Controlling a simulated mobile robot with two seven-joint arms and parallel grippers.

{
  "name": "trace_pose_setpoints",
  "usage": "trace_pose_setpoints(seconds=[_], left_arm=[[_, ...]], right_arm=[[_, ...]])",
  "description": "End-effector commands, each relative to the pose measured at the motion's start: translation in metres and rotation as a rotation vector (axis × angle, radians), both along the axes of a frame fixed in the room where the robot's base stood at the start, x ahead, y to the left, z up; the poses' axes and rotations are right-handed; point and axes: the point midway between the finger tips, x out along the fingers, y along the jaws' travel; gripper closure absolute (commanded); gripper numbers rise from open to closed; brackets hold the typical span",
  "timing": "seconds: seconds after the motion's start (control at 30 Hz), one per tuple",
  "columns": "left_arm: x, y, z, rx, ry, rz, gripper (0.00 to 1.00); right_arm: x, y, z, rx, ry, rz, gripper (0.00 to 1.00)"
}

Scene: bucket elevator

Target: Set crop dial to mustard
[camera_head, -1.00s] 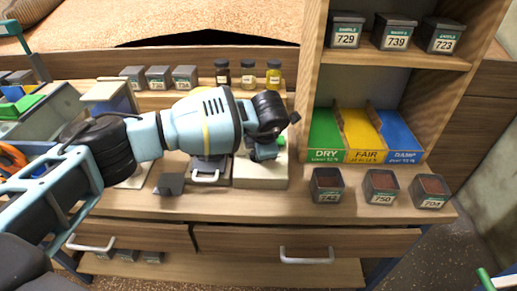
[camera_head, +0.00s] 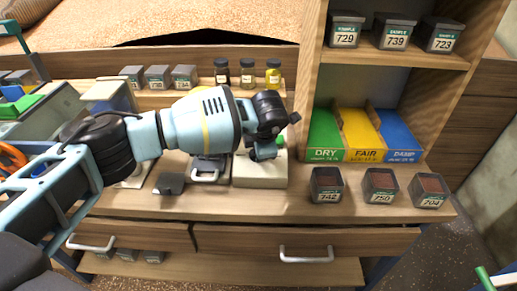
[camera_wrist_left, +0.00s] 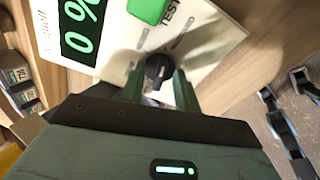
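The crop dial (camera_wrist_left: 158,70) is a small black knob with a white mark on a pale moisture meter (camera_wrist_left: 215,45); no crop labels are readable. The meter's screen (camera_wrist_left: 80,25) reads 0 % beside a green TEST button (camera_wrist_left: 150,10). In the head view the meter (camera_head: 260,178) stands on the bench, its dial hidden by my left gripper (camera_head: 262,152). In the left wrist view the two fingers of my left gripper (camera_wrist_left: 160,85) lie close against opposite sides of the dial, with no clear gap. My right gripper is not in view.
Several small jars (camera_head: 247,72) stand on the ledge behind. DRY, FAIR and DAMP bins (camera_head: 363,135) are at right, with dark sample boxes (camera_head: 380,186) in front. A grey handled tray (camera_head: 208,170) is just left of the meter.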

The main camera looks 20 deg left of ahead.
Motion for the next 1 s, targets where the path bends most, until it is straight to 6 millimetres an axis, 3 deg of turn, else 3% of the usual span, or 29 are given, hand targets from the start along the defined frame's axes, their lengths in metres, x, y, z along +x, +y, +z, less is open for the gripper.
trace_pose_setpoints(seconds=[0.17,0.6,1.0], left_arm=[[-0.004,-0.003,0.012,-0.001,-0.002,-0.001,0.68],[-0.026,-0.017,0.066,-0.001,-0.002,-0.001,0.68],[-0.028,-0.018,0.071,0.000,0.000,0.000,0.68]], right_arm=[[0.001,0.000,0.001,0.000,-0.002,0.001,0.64],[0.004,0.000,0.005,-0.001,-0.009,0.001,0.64],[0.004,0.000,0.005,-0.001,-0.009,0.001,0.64]])
